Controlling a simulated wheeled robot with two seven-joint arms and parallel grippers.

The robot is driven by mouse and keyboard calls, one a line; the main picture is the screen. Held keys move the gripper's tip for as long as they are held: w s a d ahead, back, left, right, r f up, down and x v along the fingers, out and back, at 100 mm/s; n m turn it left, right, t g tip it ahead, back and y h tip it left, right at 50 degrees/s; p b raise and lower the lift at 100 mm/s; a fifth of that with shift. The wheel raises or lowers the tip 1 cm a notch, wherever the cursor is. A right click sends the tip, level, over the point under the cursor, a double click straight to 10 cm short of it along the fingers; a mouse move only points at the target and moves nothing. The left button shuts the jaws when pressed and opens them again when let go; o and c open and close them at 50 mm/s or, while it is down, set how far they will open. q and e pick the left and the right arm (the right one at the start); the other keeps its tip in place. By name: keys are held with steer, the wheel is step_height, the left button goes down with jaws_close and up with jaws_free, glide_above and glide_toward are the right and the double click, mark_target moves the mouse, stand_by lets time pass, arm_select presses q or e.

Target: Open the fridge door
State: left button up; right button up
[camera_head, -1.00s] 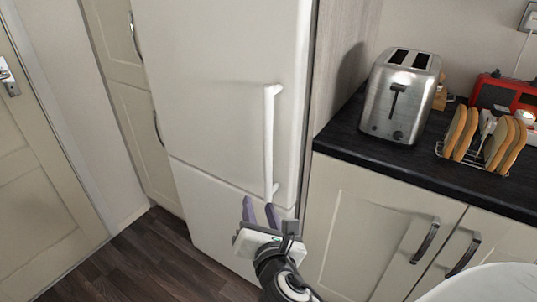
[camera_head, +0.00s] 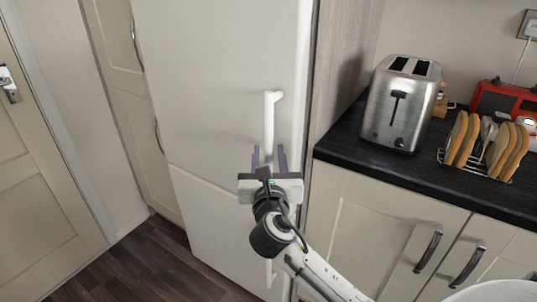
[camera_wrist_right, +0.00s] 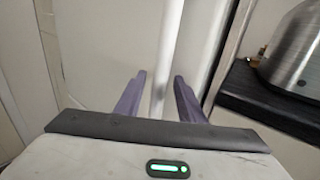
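The white fridge door (camera_head: 215,75) is shut. Its long white vertical handle (camera_head: 268,120) runs near the door's right edge, and the handle also shows in the right wrist view (camera_wrist_right: 168,60). My right gripper (camera_head: 269,156) is at the handle, with its purple fingers open on either side of it. In the right wrist view the fingers (camera_wrist_right: 157,95) stand apart with the handle bar between them and a gap on the sides. The gripper body hides part of the handle's lower half. My left gripper is not in view.
A dark worktop (camera_head: 345,146) on cream cupboards stands right of the fridge, with a steel toaster (camera_head: 402,105) and a toast rack (camera_head: 476,165). Tall cupboards and a door (camera_head: 40,190) are at left. Dark floor (camera_head: 150,265) is clear in front.

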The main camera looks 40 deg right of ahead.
steer(key=shift+w+d, duration=0.15)
steer(key=shift+w, duration=0.1)
jaws_close()
